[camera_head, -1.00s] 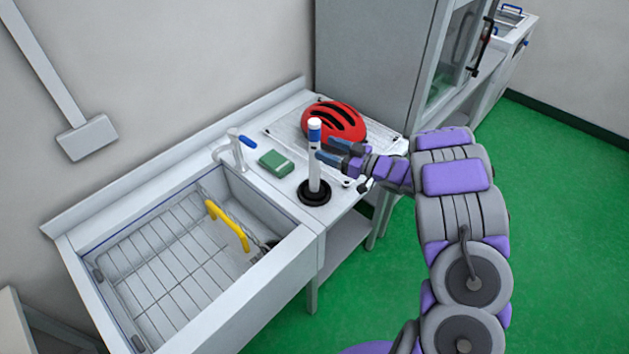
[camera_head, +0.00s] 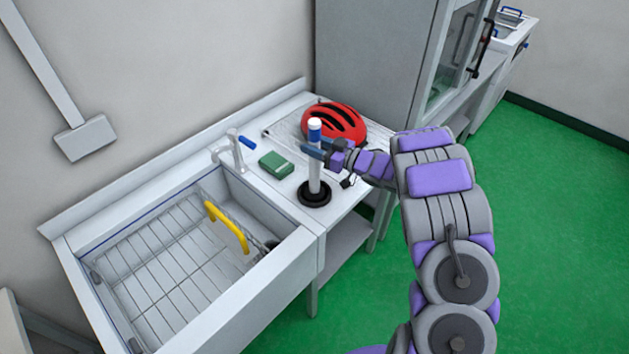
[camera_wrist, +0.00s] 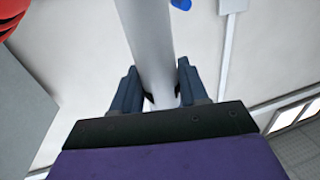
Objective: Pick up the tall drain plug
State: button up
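The tall drain plug (camera_head: 314,178) is a white upright post with a blue band near its top and a round black base. It stands on the counter to the right of the sink. My gripper (camera_head: 318,148) is at the upper part of the post, just below the blue band. In the wrist view the white post (camera_wrist: 150,45) passes between the two fingers of my gripper (camera_wrist: 161,92), one on each side. The fingers look spread; whether either pad touches the post is hard to tell.
A green block (camera_head: 276,164) lies left of the plug, and a red helmet (camera_head: 336,122) lies behind it. The sink (camera_head: 165,275) with a wire rack and yellow handle is at left. A faucet (camera_head: 237,150) stands behind the sink. A grey cabinet (camera_head: 375,60) rises behind the helmet.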

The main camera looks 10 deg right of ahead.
grip_shut()
jog(key=shift+r, duration=0.2)
dwell(0.5)
